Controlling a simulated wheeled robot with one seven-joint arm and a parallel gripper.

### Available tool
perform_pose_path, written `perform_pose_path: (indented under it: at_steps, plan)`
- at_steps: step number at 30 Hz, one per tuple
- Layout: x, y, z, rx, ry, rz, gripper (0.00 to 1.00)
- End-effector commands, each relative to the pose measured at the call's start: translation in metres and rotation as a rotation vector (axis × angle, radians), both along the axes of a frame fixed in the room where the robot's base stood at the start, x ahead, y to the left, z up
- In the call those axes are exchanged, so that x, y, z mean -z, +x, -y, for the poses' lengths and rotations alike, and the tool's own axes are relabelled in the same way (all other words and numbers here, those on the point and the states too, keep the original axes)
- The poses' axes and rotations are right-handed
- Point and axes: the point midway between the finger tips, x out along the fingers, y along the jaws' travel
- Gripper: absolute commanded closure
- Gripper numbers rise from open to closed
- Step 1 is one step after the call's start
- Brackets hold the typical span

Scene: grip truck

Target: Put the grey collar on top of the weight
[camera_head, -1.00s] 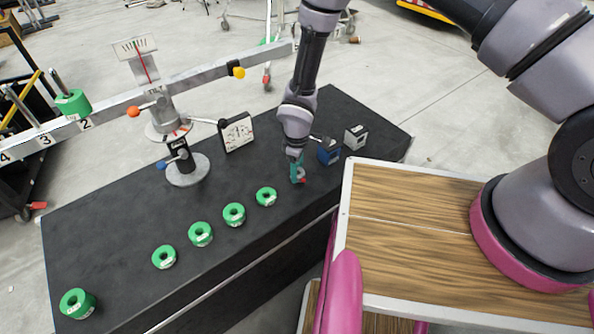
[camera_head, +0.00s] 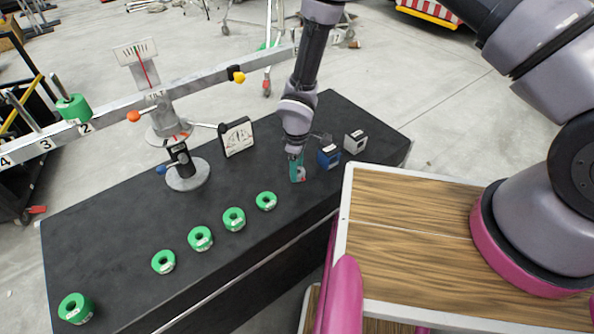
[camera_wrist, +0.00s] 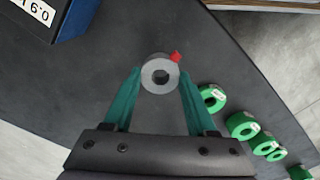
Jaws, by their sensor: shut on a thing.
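The grey collar (camera_wrist: 149,80), a ring with a dark hole and a small red knob, sits between the teal fingertips of my gripper (camera_wrist: 160,80) in the wrist view. My gripper is shut on it. In the head view my gripper (camera_head: 297,174) is low over the black table, and the collar is mostly hidden there, with a bit of red showing. I cannot tell whether the collar touches the table. A green weight (camera_head: 73,109) sits around a peg on the balance beam (camera_head: 195,83) at the left, by the number 2.
Several green ring weights (camera_head: 234,218) stand in a row on the black table (camera_head: 120,228). A blue box (camera_head: 329,156) and a grey box (camera_head: 355,141) are close to my gripper's right. The balance stand (camera_head: 187,176) and a dial plate (camera_head: 236,137) stand behind to the left.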

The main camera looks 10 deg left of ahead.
Motion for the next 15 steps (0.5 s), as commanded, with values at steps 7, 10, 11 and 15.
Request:
perform_pose_path:
  at_steps: [7, 10, 11, 15]
  plan:
    - [-0.010, 0.000, 0.000, 0.000, 0.000, 0.000, 0.73]
    - [-0.014, 0.000, 0.000, 0.000, 0.000, 0.000, 0.73]
    - [-0.016, 0.000, 0.000, 0.000, 0.000, 0.000, 0.73]
    - [-0.021, 0.000, 0.000, 0.000, 0.000, -0.001, 0.73]
